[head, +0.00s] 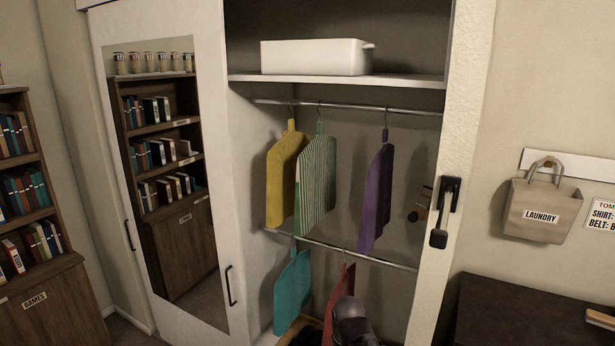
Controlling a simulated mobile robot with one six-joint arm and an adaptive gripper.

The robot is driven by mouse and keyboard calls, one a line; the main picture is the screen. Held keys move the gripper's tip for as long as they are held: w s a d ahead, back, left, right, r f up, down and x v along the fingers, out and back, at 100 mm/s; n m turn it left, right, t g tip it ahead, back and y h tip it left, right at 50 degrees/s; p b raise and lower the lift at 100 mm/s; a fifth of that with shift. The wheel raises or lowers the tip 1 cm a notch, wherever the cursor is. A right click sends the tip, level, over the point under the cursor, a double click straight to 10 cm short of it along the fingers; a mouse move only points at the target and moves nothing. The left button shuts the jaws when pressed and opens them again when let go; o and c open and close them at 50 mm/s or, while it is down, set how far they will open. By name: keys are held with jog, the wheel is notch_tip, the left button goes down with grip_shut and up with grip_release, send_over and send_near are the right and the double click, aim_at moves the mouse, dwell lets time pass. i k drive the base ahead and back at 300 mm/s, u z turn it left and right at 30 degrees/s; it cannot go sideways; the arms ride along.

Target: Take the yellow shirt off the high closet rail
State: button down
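The yellow shirt (283,180) hangs on the high closet rail (355,108), at its left end. A green-and-white striped shirt (316,185) hangs close on its right and overlaps its right edge in this view. A purple shirt (376,195) hangs further right on the same rail, with a gap between. A dark rounded part, which looks like my arm, shows at the bottom centre, in front of the lower clothes. My gripper's fingers do not show, and nothing of mine is near the yellow shirt.
A low rail (350,253) holds a teal shirt (292,290) and a red shirt (338,300). A white box (315,57) sits on the shelf (400,80) above.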

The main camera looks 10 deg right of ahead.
aim_at(282, 159)
jog(key=i, duration=0.9)
jog(key=u, duration=0.05)
